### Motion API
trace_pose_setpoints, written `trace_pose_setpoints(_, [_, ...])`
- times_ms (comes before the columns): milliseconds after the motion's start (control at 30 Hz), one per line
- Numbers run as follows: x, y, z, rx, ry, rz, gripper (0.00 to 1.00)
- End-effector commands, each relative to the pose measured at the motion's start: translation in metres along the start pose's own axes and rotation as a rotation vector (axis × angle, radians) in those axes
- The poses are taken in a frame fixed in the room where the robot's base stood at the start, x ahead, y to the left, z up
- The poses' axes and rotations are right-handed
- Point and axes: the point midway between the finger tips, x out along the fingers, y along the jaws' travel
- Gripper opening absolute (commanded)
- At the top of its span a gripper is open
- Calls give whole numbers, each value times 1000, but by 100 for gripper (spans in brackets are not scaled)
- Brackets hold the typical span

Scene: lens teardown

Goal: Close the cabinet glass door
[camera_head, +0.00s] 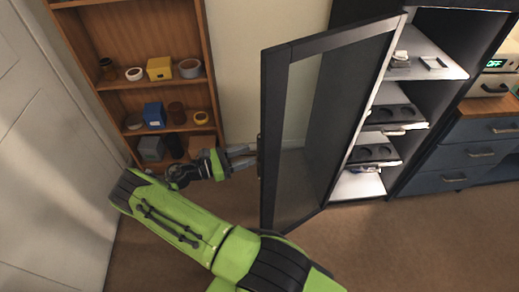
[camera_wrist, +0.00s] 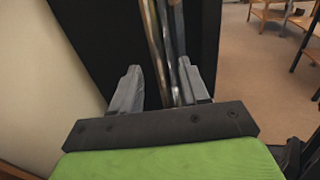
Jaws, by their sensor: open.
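The cabinet (camera_head: 432,68) is dark outside with lit white shelves inside. Its glass door (camera_head: 317,95) has a dark frame and stands swung wide open to the left. My gripper (camera_head: 257,155) is at the door's outer free edge, about mid-height, coming from the left. In the wrist view my gripper (camera_wrist: 165,85) has its two grey fingers spread apart. The door's edge (camera_wrist: 167,40) runs in narrow upright strips in line with the gap between them. I cannot tell whether the fingers touch the door. A small handle seems to sit at that edge, mostly hidden by the fingertips.
A wooden shelf unit (camera_head: 140,85) with tape rolls and small boxes stands behind my arm at the left. Dark trays (camera_head: 392,115) lie on the cabinet shelves. A blue drawer unit (camera_head: 465,155) stands right of the cabinet. Brown floor (camera_head: 400,240) is clear before the cabinet.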

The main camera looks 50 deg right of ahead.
Motion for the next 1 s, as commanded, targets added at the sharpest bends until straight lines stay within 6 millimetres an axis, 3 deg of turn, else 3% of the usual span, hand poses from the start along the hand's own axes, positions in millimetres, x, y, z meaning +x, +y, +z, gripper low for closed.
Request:
trace_pose_setpoints(200, [44,-1,0,0,1,-4,45])
trace_pose_setpoints(567, [54,0,-1,0,1,0,45])
trace_pose_setpoints(867, [54,0,0,0,1,0,0])
trace_pose_setpoints(1000, [54,0,0,0,1,0,0])
